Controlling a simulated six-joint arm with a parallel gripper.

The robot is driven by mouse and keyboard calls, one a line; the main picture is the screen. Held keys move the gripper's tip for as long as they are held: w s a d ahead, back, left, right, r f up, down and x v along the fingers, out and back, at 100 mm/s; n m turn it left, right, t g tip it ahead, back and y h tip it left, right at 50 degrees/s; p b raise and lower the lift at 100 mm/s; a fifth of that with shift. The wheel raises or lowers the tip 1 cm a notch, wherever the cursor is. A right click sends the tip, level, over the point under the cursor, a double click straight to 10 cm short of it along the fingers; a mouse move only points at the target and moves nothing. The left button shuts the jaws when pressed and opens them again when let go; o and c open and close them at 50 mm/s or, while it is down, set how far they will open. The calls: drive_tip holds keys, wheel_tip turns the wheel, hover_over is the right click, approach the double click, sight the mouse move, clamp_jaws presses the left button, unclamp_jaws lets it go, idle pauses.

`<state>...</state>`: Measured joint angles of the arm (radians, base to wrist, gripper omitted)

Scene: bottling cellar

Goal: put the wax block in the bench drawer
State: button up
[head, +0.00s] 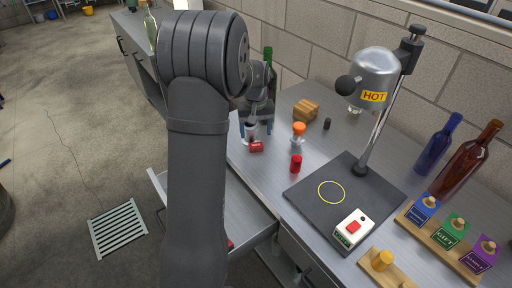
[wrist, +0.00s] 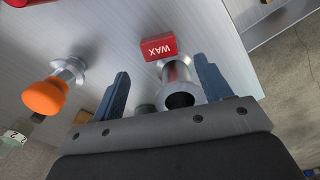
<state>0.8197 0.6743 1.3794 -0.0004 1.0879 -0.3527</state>
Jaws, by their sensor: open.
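The wax block (head: 257,147) is a small red block lying on the bench top near its left edge. In the wrist view the wax block (wrist: 158,46) shows its WAX label upside down. My gripper (wrist: 160,72) is open, pointing down at the bench just behind the block. A grey metal cylinder (wrist: 177,76) stands between the fingers and the block, close against the block in that view. I cannot tell if the fingers touch it. The bench drawer (head: 258,224) is pulled out at the front left, partly hidden by my arm. A bit of something red shows inside it.
An orange-topped item (head: 298,133) and a red item (head: 296,163) stand right of the block. A wooden block (head: 305,110) and a dark green bottle are behind. The HOT heater (head: 376,80) stands over a dark mat (head: 310,190). Bottles and coloured boxes line the right.

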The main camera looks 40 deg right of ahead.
sight(256, 144)
drive_tip(key=shift+f, duration=2.8)
drive_tip(key=shift+c, duration=0.2)
drive_tip(key=c, duration=1.1)
